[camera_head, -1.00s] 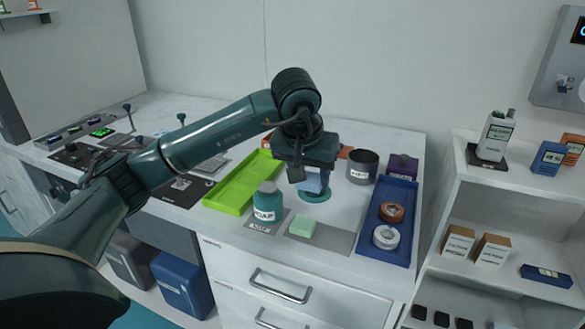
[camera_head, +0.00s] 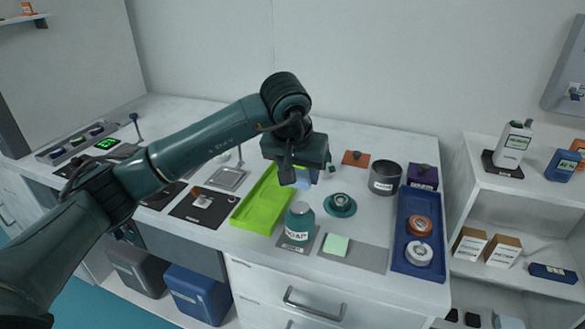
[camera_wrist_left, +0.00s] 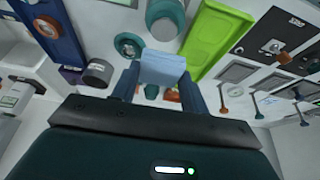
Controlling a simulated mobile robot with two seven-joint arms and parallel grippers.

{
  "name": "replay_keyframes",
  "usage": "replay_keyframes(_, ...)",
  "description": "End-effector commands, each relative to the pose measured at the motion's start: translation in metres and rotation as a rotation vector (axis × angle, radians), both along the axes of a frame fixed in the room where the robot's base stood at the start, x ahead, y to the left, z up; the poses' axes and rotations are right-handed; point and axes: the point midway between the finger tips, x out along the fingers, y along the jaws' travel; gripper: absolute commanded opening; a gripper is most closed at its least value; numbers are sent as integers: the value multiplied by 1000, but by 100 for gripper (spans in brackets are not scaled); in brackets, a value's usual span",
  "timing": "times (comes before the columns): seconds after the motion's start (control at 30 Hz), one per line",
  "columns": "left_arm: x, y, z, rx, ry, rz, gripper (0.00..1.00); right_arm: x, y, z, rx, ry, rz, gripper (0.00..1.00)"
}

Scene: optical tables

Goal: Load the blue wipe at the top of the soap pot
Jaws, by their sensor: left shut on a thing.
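The soap pot (camera_head: 299,223) is a teal jar with a white SOAP label, upright on a grey labelled mat near the front of the table. It shows in the left wrist view (camera_wrist_left: 165,18). My left gripper (camera_head: 296,180) is shut on the blue wipe (camera_wrist_left: 162,68), a light blue block between the fingers. In the head view the wipe (camera_head: 302,180) is mostly hidden behind the gripper. The gripper holds it above the table, behind and above the pot, apart from it. My right gripper is not in view.
A green tray (camera_head: 253,222) lies left of the pot. A round teal holder (camera_head: 341,204), a grey cup (camera_head: 384,178) and a blue tray (camera_head: 403,260) with two rolls are to the right. A pale green wipe (camera_head: 335,245) lies on a grey mat (camera_head: 367,258).

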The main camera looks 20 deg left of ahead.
Motion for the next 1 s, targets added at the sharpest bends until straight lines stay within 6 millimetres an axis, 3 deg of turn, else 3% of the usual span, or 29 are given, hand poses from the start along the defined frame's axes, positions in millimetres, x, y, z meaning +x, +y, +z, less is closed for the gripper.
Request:
replay_keyframes(0.17, -1, 0, -20, -2, 2, -1, 26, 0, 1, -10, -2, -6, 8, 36)
replay_keyframes(0.5, -1, 0, -51, -2, 0, -1, 26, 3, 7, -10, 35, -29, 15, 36)
replay_keyframes(1.0, -1, 0, -57, -1, 1, 0, 26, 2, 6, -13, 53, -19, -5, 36)
